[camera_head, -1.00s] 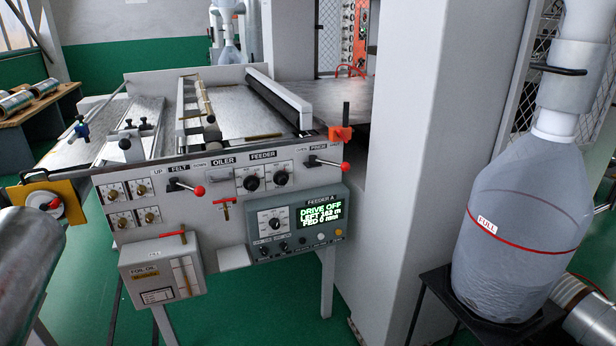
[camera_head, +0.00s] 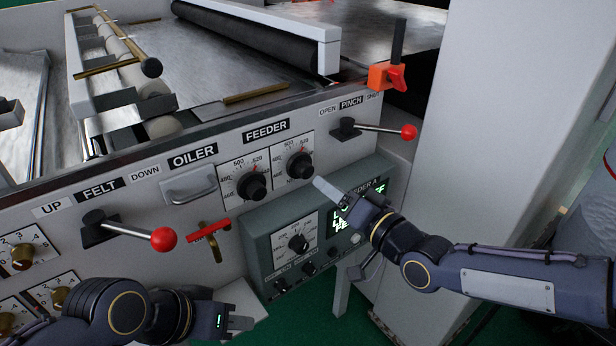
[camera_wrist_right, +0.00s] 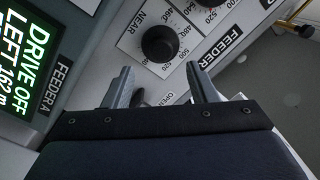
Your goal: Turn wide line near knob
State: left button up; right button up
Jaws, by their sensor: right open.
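The near knob (camera_head: 300,165) is the right one of two black round knobs under the FEEDER label. In the right wrist view it shows as a black knob (camera_wrist_right: 160,43) by the word NEAR. My right gripper (camera_head: 327,192) is just below and right of it in the head view. In the wrist view my right gripper (camera_wrist_right: 162,84) is open, and the knob lies ahead of the gap between its fingers, apart from them. The other FEEDER knob (camera_head: 252,187) is to the left. My left gripper (camera_head: 240,323) is low, below the panel box; its finger gap cannot be made out.
The FEEDER A box (camera_head: 282,240) with its lit screen is partly behind my right gripper. Red-balled levers stick out at the pinch (camera_head: 408,132) and felt (camera_head: 163,239) controls. A red-handled valve (camera_head: 208,230) and an oiler handle (camera_head: 188,188) are left of the knobs.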

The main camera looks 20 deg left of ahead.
aim_at(309, 173)
jog(key=x, duration=0.7)
jog(key=shift+c, duration=0.2)
jog(key=c, duration=0.9)
